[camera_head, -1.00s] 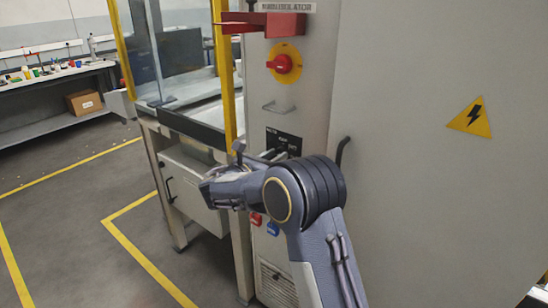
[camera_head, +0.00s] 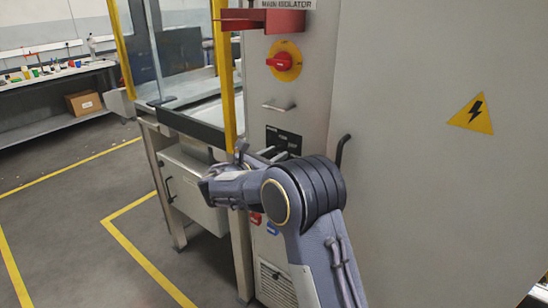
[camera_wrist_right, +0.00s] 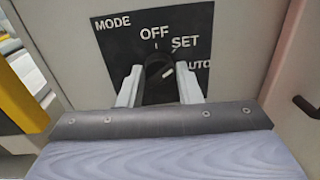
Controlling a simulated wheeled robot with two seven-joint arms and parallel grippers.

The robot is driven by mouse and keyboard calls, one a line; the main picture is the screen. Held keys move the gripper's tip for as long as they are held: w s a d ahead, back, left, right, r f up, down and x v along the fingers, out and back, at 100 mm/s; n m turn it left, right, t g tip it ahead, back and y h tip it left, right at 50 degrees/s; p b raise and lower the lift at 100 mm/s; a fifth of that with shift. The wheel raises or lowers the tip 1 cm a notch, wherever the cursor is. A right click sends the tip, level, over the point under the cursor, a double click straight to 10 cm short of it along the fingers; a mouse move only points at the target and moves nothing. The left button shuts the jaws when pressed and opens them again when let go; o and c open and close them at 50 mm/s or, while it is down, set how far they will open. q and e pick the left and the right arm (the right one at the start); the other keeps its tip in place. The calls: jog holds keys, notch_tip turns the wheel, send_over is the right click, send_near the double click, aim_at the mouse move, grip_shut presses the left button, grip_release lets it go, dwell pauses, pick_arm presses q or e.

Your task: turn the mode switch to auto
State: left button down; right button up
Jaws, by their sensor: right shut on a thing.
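The mode switch is a black knob (camera_wrist_right: 157,78) on a dark plate (camera_wrist_right: 120,38) marked MODE, OFF, SET and AUTO in the right wrist view. The knob's pale mark points up and right, towards the AUTO side; whether it lines up exactly with AUTO I cannot tell. My right gripper (camera_wrist_right: 158,86) is shut on the knob, one pale finger on each side. In the head view the plate (camera_head: 284,138) shows on the cabinet front, with my right gripper (camera_head: 272,153) at it; my arm partly hides this spot. My left gripper is not in view.
Above the plate are a metal handle (camera_head: 278,106), a red isolator knob (camera_head: 280,62) on a yellow disc and a jutting red bracket (camera_head: 262,20). A dark handle (camera_head: 342,150) stands close to my right arm. Blue (camera_head: 273,228) and red buttons sit below.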

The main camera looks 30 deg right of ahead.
jog(key=m+b, duration=0.3)
jog(key=m, duration=0.2)
jog(key=shift+f, duration=0.15)
jog(key=shift+m+t+y+b, duration=0.3)
jog(key=shift+m+b, duration=1)
jog(key=shift+m, duration=0.2)
jog(key=shift+r, duration=0.25)
jog(key=o, duration=0.9)
jog(key=v, duration=0.8)
jog(key=shift+w, duration=0.1)
